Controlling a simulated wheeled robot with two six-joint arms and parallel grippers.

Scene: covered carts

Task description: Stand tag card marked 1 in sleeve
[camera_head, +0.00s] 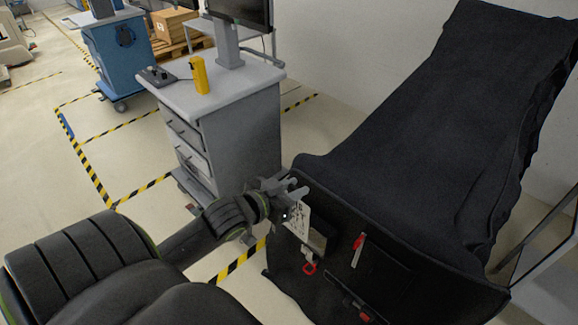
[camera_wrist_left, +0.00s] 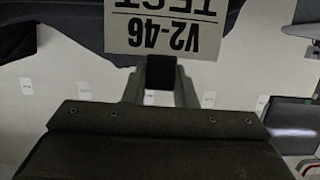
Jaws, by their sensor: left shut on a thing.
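My left gripper (camera_head: 291,191) is shut on a white tag card (camera_head: 297,216) at the near left corner of the black cover (camera_head: 410,140). In the left wrist view the card (camera_wrist_left: 168,28) shows black print, upside down, reading "TEST" and "V2-46"; I see no clear mark 1. The fingers (camera_wrist_left: 160,80) meet its edge. The card hangs in front of the cover's hanging side. A greyish patch (camera_head: 317,241) beside its lower right may be the sleeve, partly hidden by the card; I cannot tell whether the card is in it. My right gripper is not in view.
On the cover's side hang a red clip (camera_head: 309,267), a red-and-white item (camera_head: 358,246) and a dark item with red (camera_head: 352,304). A grey drawer cart (camera_head: 240,130) with a yellow device (camera_head: 200,75) stands behind my left arm. The cover's top is clear.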

